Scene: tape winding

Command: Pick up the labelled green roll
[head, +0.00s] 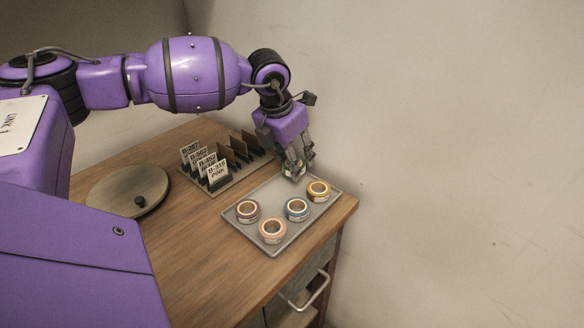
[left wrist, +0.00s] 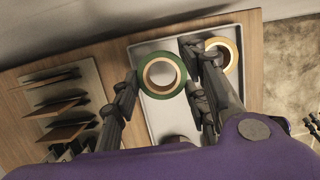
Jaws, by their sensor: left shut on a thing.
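The green roll (left wrist: 163,93) is a ring of green tape on a pale core, held between the fingers of my left gripper (left wrist: 160,100). In the head view the green roll (head: 291,170) is mostly hidden by the fingers of the left gripper (head: 297,166), at the far end of the grey tray (head: 272,249). Its label cannot be read. I cannot tell whether the roll is clear of the tray. My right gripper is not in view.
The tray also holds a yellow roll (head: 318,191), a blue roll (head: 297,209), a pink roll (head: 272,231) and a purple-brown roll (head: 247,211). A card rack (head: 222,189) with labelled cards stands left of the tray. A round disc (head: 108,190) with a knob lies further left.

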